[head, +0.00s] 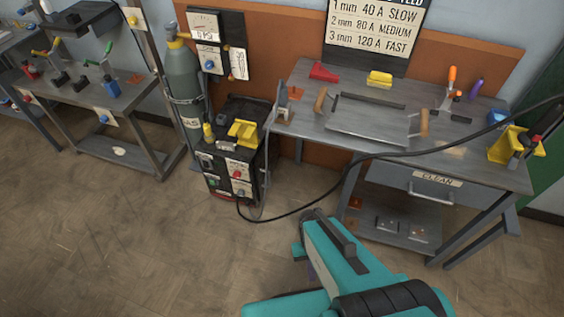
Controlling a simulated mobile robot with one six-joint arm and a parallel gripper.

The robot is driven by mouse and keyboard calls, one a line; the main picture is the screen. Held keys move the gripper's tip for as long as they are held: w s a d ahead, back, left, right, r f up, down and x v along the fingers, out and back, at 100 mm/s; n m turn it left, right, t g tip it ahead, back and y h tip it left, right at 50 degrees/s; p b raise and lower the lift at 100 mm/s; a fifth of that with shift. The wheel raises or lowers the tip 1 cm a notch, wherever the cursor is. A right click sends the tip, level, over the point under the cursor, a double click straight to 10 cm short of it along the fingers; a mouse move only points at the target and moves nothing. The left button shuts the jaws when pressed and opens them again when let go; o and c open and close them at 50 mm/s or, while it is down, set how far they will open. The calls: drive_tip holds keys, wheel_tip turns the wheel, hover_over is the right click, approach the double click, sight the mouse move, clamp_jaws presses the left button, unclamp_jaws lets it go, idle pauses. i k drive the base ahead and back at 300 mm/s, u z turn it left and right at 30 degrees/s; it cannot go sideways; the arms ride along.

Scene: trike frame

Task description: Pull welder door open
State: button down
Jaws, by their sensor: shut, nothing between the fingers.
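The welder (232,160) is a dark box on the floor left of the workbench, with a yellow handle (243,132) on top. Its front carries pale labels, a red knob and sockets with a cable plugged in low down. The outline of its door is too small to tell, and no panel visibly stands open. My gripper (313,216) is at the end of my teal arm, low in the middle, right of the welder in the picture and apart from it. It is shut and empty.
A black cable (300,207) runs from the welder past my gripper to the workbench (440,160). A grey gas cylinder (183,85) stands behind the welder on its left. A steel table (125,100) is at the left. The floor in front of the welder is clear.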

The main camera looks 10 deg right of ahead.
sight(273, 139)
drive_tip(key=k, duration=0.35)
drive_tip(key=u, duration=0.15)
drive_tip(key=i, duration=0.95)
drive_tip(key=z, duration=1.3)
drive_tip(key=k, duration=0.1)
drive_tip(key=u, duration=2.7)
